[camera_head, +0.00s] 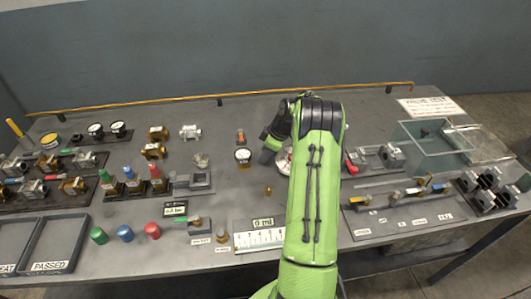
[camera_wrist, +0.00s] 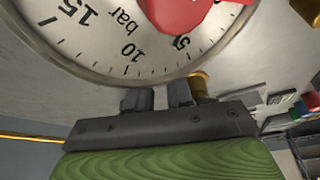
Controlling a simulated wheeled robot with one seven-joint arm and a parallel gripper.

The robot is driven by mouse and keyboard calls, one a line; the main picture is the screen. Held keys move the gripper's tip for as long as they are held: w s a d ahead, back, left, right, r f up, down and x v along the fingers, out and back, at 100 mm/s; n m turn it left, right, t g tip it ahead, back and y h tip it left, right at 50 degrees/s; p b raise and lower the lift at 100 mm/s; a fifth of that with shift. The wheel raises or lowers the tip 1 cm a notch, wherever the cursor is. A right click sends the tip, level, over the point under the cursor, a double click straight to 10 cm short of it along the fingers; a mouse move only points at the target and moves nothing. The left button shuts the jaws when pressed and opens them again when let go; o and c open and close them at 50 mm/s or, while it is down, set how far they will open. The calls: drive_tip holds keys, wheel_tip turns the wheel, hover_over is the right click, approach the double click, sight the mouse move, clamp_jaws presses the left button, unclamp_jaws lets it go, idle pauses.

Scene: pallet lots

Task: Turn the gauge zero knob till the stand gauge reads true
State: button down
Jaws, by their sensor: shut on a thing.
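The stand gauge (camera_wrist: 110,45) fills the top of the wrist view: a pale round dial marked "bar", with 15, 10 and 5 showing. A red part (camera_wrist: 190,12) covers its middle, and the reading cannot be made out. In the head view the gauge (camera_head: 284,161) shows only partly beside my arm. My gripper (camera_wrist: 160,97) is at the dial's rim with its two dark fingers close together, shut on the zero knob, which the fingers and rim largely hide. A brass piece (camera_wrist: 200,84) shows just right of the fingers. In the head view my arm hides the fingertips.
A small gauge (camera_head: 243,155) stands left of my arm, with a white scale block (camera_head: 259,239) nearer the front. A red-handled valve (camera_head: 352,167) and a glass tank (camera_head: 432,150) stand to the right. Trays, valves and coloured caps crowd the left.

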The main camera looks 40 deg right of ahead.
sight(284, 151)
drive_tip(key=c, duration=1)
unclamp_jaws()
drive_tip(key=p+v, duration=0.3)
drive_tip(key=v, duration=1.2)
drive_tip(key=shift+s+r, duration=0.2)
drive_tip(key=shift+r, duration=0.15)
